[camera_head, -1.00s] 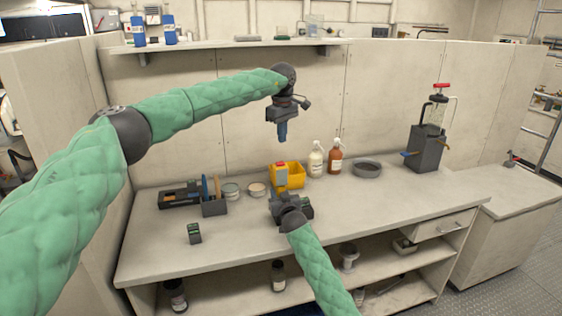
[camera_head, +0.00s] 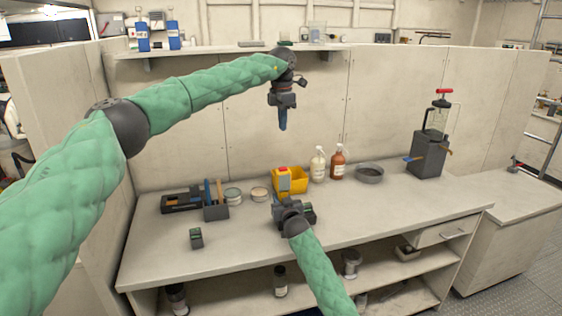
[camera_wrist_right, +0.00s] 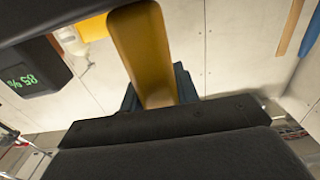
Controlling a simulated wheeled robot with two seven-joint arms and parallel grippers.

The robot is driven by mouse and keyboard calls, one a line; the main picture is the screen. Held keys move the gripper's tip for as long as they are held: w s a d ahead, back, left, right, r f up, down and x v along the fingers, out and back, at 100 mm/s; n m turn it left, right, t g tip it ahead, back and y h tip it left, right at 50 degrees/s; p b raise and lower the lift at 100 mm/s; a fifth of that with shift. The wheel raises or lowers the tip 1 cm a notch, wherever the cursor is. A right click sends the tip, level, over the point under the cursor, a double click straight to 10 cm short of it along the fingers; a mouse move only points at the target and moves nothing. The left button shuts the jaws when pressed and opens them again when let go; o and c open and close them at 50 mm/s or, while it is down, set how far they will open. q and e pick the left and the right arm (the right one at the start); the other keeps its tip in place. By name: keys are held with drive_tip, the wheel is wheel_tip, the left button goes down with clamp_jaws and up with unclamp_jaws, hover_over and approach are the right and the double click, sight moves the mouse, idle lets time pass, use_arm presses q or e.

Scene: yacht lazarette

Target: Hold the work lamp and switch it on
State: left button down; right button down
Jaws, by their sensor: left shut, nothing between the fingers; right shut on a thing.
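The work lamp, a yellow body with a red patch on top (camera_head: 283,183), stands upright above the bench. A yellow bin behind it partly blends with it. My right gripper (camera_head: 286,203) is shut on the lamp, mostly hidden behind its own dark wrist. In the right wrist view a yellow bar of the lamp (camera_wrist_right: 142,50) runs down into the dark jaw. My left gripper (camera_head: 283,122) is shut and empty, its blue fingers pointing down, well above the lamp and apart from it.
The yellow bin (camera_head: 299,183) sits behind the lamp. A white bottle (camera_head: 318,166), a brown bottle (camera_head: 337,163) and a grey bowl (camera_head: 369,173) stand to the right. A tool holder (camera_head: 216,212) and small box (camera_head: 196,238) are left. The front right benchtop is clear.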

sight(281, 168)
use_arm(q)
drive_tip(key=n, duration=1.6)
drive_tip(key=shift+s+a+n, duration=0.2)
drive_tip(key=shift+a+n, duration=0.05)
drive_tip(key=shift+n, duration=0.05)
wheel_tip(281, 168, down, 14)
drive_tip(key=shift+r, duration=0.1)
drive_tip(key=shift+a, duration=0.1)
idle(0.4)
